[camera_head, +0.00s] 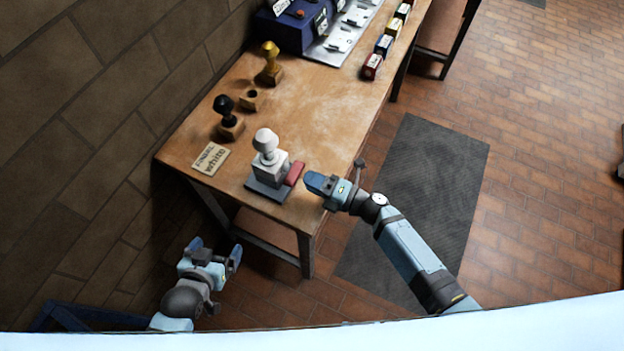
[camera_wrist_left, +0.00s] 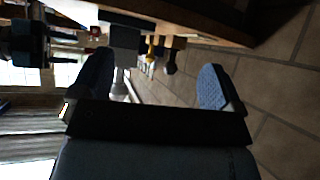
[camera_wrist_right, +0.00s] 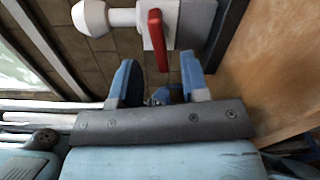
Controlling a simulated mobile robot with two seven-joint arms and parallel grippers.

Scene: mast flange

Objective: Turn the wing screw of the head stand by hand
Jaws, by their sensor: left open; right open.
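The head stand is a white rounded head (camera_head: 267,142) on a pale block (camera_head: 268,170) over a dark base (camera_head: 268,190), near the table's front corner. Its red wing screw (camera_head: 293,173) is on the block's right side. My right gripper (camera_head: 314,182) is just right of the wing screw. In the right wrist view, the red wing screw (camera_wrist_right: 158,40) points down, its lower end between the open fingertips (camera_wrist_right: 157,68); contact cannot be told. The white head (camera_wrist_right: 95,18) lies at upper left there. My left gripper (camera_head: 215,248) is open and empty, off the table's front left side.
On the wooden table (camera_head: 310,105) stand a black-topped stamp (camera_head: 226,115), a gold-topped stamp (camera_head: 270,65), an empty wooden holder (camera_head: 250,100) and a label card (camera_head: 210,158). Several small coloured boxes (camera_head: 372,66) line the far right edge. A dark mat (camera_head: 430,180) covers floor at right.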

